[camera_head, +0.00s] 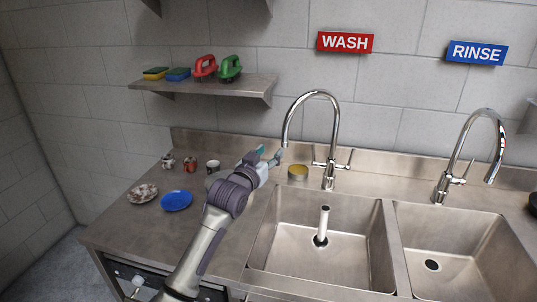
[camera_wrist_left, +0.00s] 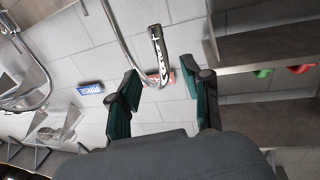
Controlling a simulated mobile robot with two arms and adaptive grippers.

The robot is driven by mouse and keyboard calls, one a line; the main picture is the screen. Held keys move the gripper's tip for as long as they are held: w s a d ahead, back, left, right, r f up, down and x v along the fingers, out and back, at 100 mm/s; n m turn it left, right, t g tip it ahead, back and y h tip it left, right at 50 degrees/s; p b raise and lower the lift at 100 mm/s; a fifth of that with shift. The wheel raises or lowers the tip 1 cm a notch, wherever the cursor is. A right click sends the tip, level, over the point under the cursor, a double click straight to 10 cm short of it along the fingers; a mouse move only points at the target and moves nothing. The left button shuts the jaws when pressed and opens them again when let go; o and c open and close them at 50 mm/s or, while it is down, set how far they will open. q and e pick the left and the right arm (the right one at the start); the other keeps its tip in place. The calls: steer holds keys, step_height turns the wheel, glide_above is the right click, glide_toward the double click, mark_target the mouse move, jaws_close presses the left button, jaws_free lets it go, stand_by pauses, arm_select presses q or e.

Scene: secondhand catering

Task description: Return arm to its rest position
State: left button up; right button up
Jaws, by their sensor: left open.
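My left gripper (camera_head: 268,157) is above the steel counter (camera_head: 120,238), left of the wash faucet (camera_head: 335,125). Its arm comes up from the bottom of the head view. In the left wrist view the gripper's two dark green fingers (camera_wrist_left: 160,103) are spread apart with nothing between them. The wash faucet's spout (camera_wrist_left: 160,58) shows beyond the fingers there. My right gripper is in neither view.
A yellow tin (camera_head: 298,172) stands by the faucet base. Cups (camera_head: 212,166), a blue plate (camera_head: 176,201) and a dirty plate (camera_head: 142,193) are on the counter's left. A wall shelf (camera_head: 205,86) holds sponges and brushes. Two sinks (camera_head: 290,262) are at right.

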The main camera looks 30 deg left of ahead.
arm_select(q)
steer(key=shift+f, duration=0.1)
stand_by(0.3)
